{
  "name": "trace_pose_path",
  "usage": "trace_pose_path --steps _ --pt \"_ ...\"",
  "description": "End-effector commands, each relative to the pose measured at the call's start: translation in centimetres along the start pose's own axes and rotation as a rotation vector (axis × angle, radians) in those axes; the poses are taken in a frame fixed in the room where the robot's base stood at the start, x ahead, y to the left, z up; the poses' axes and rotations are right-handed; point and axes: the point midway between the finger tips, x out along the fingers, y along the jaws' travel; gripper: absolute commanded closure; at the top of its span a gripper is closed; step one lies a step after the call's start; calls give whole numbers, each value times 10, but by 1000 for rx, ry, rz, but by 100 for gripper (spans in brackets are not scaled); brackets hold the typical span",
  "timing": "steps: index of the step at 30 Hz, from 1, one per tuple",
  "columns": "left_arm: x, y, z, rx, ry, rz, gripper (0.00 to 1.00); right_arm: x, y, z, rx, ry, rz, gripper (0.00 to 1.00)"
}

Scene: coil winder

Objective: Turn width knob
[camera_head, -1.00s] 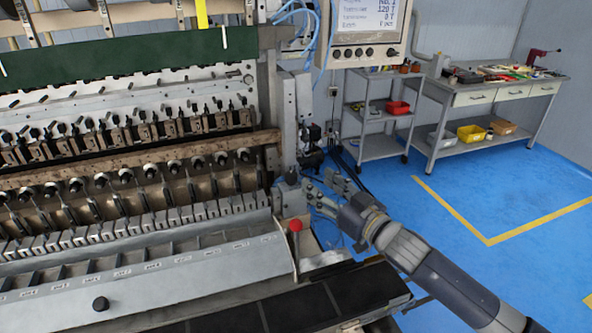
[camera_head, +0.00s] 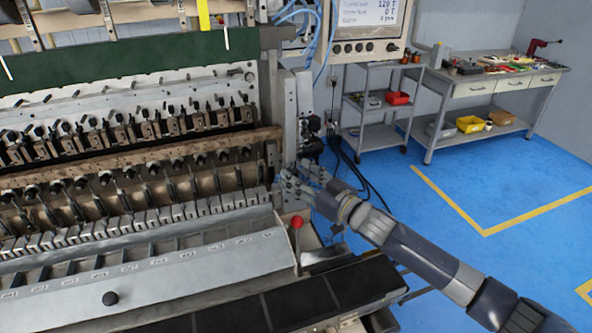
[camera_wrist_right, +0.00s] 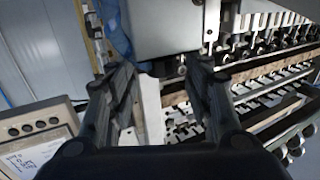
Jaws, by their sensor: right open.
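The coil winder (camera_head: 150,280) fills the left half of the head view. My right gripper (camera_head: 290,180) reaches in from the right to the right end of its rows of fittings, beside the upright end frame (camera_head: 291,110). In the right wrist view my right gripper (camera_wrist_right: 160,72) is open, its two dark fingers spread with nothing clearly between them. A grey metal block (camera_wrist_right: 163,25) lies just past the fingertips; I cannot tell whether they touch it. I cannot make out the width knob for certain; the gripper covers that corner in the head view. My left gripper is not in view.
A red ball-topped lever (camera_head: 297,222) stands just below my right gripper. A control panel (camera_head: 366,30) hangs above, with blue hoses beside it. A grey cart (camera_head: 378,105) and a workbench (camera_head: 500,85) stand behind. The blue floor to the right is clear.

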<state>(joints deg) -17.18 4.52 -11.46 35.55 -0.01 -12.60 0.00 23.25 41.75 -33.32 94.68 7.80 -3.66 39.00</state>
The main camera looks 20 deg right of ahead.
Motion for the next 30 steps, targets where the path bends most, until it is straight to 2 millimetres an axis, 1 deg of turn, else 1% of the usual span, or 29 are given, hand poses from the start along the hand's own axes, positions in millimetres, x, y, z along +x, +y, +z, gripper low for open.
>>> trace_pose_path --steps 1,3,6,15,17,18,21,26,30 --pt "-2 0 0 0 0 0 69 6 0 -2 0 1 0 53" --pt "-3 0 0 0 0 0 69 11 0 -1 0 1 -1 53" --pt "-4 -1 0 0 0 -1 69 15 -1 -1 -1 1 -1 53" --pt "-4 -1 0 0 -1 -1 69 16 -1 0 -1 0 -1 53" --pt "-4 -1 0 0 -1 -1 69 16 -1 0 -1 0 -1 67" --pt "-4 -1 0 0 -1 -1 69 16 -1 0 -1 0 -1 76" --pt "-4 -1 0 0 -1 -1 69 16 -1 0 -1 0 -1 96" --pt "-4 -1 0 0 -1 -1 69 16 -1 0 0 1 1 96" --pt "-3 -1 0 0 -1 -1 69 18 -5 0 5 5 29 96"
